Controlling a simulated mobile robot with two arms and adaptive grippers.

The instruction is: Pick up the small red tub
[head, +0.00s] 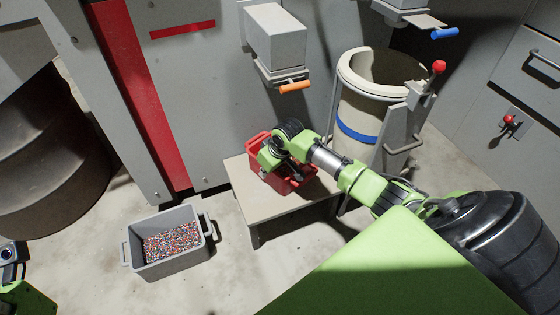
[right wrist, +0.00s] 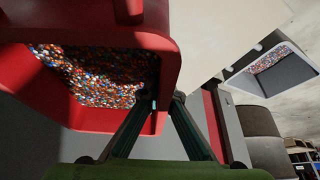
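The small red tub (head: 263,145) is on the low beige table in the head view. My right gripper (head: 290,172) is at the tub, and its arm covers part of it. In the right wrist view the tub (right wrist: 60,97) fills the upper left and holds mixed coloured granules. The right gripper's fingers (right wrist: 163,98) lie on either side of its red wall, one inside and one outside, closed on it. I cannot tell whether the tub's base touches the table. Only a piece of my left arm shows at the lower left; its fingers are not seen.
The low table (head: 240,190) stands against the grey machine. A grey crate (head: 168,266) with similar granules is on the floor to the left. An orange-handled chute (head: 277,40) hangs above the table. A beige bin (head: 365,105) with a blue band stands to the right.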

